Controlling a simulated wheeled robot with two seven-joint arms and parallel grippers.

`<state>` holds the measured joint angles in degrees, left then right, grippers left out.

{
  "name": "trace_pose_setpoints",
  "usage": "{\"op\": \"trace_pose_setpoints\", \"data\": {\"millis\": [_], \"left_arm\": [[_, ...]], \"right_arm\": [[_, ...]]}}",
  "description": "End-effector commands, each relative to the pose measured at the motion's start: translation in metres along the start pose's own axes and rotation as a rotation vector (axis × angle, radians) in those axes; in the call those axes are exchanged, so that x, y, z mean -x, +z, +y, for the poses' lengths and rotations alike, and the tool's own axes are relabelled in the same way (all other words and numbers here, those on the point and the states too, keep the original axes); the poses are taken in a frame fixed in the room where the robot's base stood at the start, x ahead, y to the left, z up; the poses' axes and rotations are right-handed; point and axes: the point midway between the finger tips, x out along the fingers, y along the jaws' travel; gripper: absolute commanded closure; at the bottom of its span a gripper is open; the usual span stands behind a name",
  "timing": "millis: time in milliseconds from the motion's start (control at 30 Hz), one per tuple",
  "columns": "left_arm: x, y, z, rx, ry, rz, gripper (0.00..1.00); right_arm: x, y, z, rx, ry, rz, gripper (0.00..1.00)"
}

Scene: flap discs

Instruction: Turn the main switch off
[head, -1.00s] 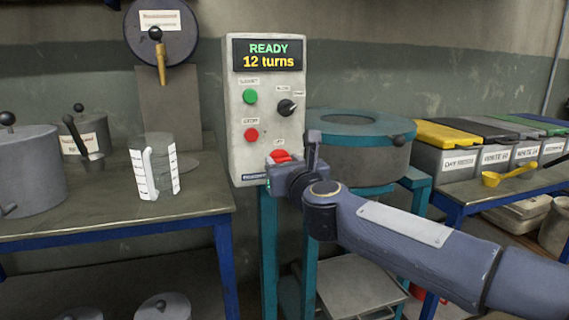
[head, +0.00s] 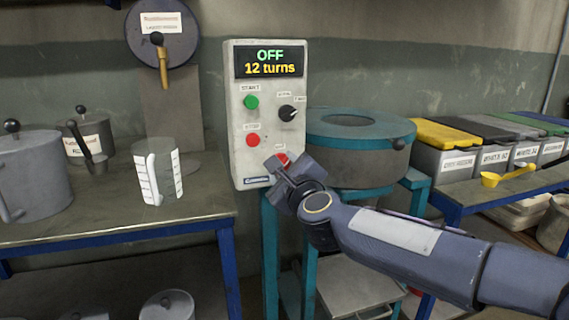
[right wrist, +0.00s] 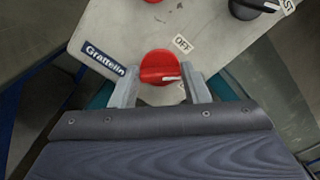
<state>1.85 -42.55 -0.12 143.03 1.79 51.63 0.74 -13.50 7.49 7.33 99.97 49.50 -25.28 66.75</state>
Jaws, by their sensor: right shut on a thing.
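The grey control box (head: 236,130) stands upright behind my right gripper. Its display (head: 270,62) reads "OFF" and "12 turns". The red main switch (head: 283,159) is low on the box, partly hidden by my right gripper (head: 282,167). In the right wrist view the red switch knob (right wrist: 159,67) sits between the fingertips of my right gripper (right wrist: 161,82), its white mark pointing right, near the "OFF" label (right wrist: 182,43). My right gripper is shut on the knob. My left gripper is not in view.
Above the switch are a green button (head: 251,102), a red button (head: 253,140) and a black selector knob (head: 287,113). A round teal-topped machine (head: 358,160) stands right of the box. A measuring jug (head: 158,175) stands on the left table.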

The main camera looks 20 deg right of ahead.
Motion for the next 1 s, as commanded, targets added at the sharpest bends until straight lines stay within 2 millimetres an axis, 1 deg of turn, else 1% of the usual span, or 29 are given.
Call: {"op": "trace_pose_setpoints", "data": {"millis": [33, 300, 600, 800, 1000], "left_arm": [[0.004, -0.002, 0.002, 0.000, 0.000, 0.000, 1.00], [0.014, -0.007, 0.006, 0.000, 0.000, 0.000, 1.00], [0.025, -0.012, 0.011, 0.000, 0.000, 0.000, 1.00], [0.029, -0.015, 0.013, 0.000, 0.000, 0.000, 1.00], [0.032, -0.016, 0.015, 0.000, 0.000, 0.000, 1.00]], "right_arm": [[0.000, 0.001, -0.001, 0.044, 0.002, 0.001, 0.81], [0.000, 0.001, 0.001, 0.300, 0.003, 0.000, 0.81], [0.000, 0.000, 0.002, 0.556, 0.003, 0.000, 0.81], [0.000, -0.001, 0.003, 0.679, 0.003, 0.000, 0.81], [0.000, -0.001, 0.004, 0.752, 0.003, 0.000, 0.81]]}}
